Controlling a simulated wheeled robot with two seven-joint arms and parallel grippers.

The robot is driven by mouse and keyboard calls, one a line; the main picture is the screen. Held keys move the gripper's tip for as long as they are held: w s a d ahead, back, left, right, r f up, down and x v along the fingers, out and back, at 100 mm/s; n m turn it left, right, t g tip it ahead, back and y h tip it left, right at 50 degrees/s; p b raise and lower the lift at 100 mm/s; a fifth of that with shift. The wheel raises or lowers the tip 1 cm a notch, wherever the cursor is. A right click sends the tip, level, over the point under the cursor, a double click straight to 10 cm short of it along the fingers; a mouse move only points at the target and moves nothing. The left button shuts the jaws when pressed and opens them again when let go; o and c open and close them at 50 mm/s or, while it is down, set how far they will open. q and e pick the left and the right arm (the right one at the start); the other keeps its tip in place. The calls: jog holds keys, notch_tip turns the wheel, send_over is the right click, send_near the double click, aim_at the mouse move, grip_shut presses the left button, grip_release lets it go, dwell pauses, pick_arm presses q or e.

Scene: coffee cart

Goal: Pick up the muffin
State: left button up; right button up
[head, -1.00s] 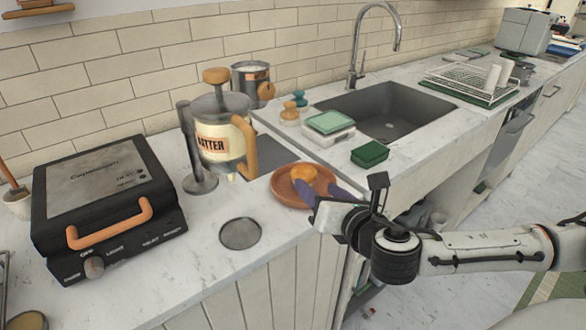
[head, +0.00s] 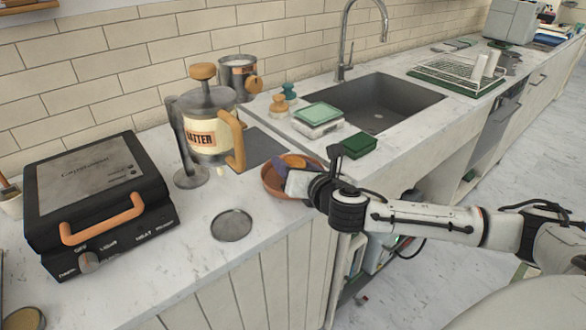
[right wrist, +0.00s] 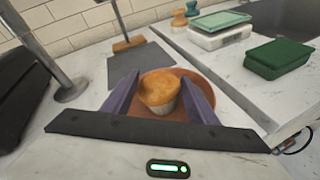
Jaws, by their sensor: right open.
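The muffin (right wrist: 160,90) has a golden top and a pale wrapper. It sits in a brown-orange bowl or plate (right wrist: 207,84) on the counter. In the head view the muffin (head: 293,161) is mostly hidden behind my right gripper, and the plate (head: 270,184) is partly covered. My right gripper (right wrist: 157,92) is open, with one purple finger on each side of the muffin. A gap seems to show on the left side; I cannot tell whether either finger touches it. In the head view the right gripper (head: 291,166) is over the plate. My left gripper is not in view.
A batter dispenser (head: 207,138) stands left of the plate, near a black waffle maker (head: 100,195). A round grey disc (head: 231,225) lies on the counter in front. A green box (head: 359,145), a scale (head: 318,117) and the sink (head: 385,105) are to the right.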

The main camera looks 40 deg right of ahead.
jog(key=c, duration=0.8)
